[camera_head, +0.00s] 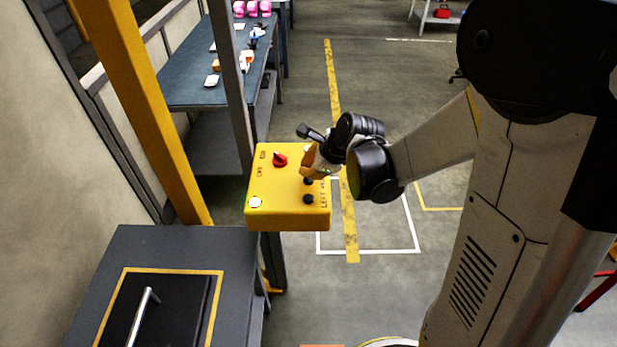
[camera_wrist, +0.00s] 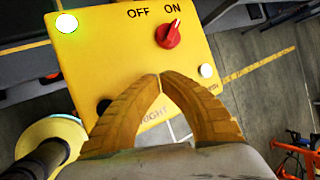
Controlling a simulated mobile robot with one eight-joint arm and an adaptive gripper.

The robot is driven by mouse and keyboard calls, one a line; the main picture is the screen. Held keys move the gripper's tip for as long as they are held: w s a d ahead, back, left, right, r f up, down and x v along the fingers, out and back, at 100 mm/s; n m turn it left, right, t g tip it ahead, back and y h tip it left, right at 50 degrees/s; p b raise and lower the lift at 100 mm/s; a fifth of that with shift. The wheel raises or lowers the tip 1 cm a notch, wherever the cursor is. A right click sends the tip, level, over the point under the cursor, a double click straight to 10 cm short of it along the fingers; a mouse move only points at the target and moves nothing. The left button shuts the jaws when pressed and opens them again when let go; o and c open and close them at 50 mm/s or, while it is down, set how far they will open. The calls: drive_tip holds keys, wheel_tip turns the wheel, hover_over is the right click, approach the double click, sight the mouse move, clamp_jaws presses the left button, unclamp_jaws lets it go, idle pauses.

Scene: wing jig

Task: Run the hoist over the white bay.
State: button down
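The yellow control box (camera_head: 262,217) stands beside a post in the head view. Its red knob (camera_wrist: 170,34) points toward ON in the wrist view. A lamp (camera_wrist: 66,23) at its corner glows green. A white button (camera_wrist: 206,70) and a black button (camera_wrist: 103,107) show on either side of my fingers. My gripper (camera_wrist: 160,76) is shut and empty, its tan fingertips together over the button side by the RIGHT label. Whether they touch the box is unclear. A white floor outline (camera_head: 370,251) lies beyond the box. I cannot make out a hoist.
A dark bench (camera_head: 185,248) with a metal handle (camera_head: 143,310) is at lower left. A yellow post (camera_head: 130,90) rises behind it. A blue-topped table (camera_head: 190,88) with small items stands farther back. A yellow floor stripe (camera_head: 332,85) and open floor lie to its right.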

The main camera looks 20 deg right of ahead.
drive_tip(key=shift+r, duration=0.1)
wheel_tip(320, 180, up, 5)
drive_tip(key=p, duration=0.4)
drive_tip(key=shift+a, duration=0.1)
idle(0.8)
